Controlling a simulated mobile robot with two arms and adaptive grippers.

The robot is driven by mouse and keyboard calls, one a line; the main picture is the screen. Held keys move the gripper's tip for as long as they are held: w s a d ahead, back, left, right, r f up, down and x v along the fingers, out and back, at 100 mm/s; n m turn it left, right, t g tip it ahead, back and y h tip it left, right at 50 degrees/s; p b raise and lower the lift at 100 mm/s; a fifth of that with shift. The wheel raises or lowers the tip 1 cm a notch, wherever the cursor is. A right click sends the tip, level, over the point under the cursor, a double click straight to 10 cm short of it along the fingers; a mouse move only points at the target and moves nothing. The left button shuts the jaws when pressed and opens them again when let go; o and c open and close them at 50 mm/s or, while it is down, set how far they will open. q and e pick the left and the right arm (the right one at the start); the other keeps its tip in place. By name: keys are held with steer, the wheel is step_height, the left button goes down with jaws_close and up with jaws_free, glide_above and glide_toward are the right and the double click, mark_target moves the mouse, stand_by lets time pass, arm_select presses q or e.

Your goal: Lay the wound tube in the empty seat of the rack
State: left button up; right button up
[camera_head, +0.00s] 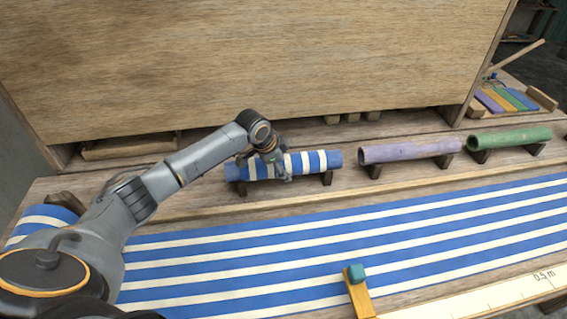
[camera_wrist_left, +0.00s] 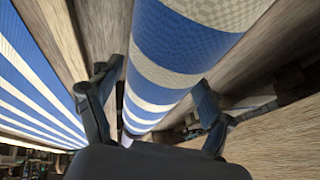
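The wound tube (camera_head: 305,163), with blue and white stripes, lies across two dark supports of the rack (camera_head: 327,178), at the left of a row of tubes. It appears to rest in this seat. My left gripper (camera_head: 272,172) is over its middle part from above. In the left wrist view the striped tube (camera_wrist_left: 172,75) runs between the two fingers of my left gripper (camera_wrist_left: 160,88), one finger on each side. Whether the fingers press on it cannot be made out. My right gripper is not in view.
A purple tube (camera_head: 410,150) and a green tube (camera_head: 510,138) lie on their own supports to the right. Striped cloth (camera_head: 230,250) stretches in front. A yellow piece with a teal block (camera_head: 357,285) stands at the front. A tall wooden panel (camera_head: 250,70) rises behind.

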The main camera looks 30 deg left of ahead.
arm_select(q)
steer(key=shift+f, duration=0.1)
steer(key=v, duration=1.2)
stand_by(0.5)
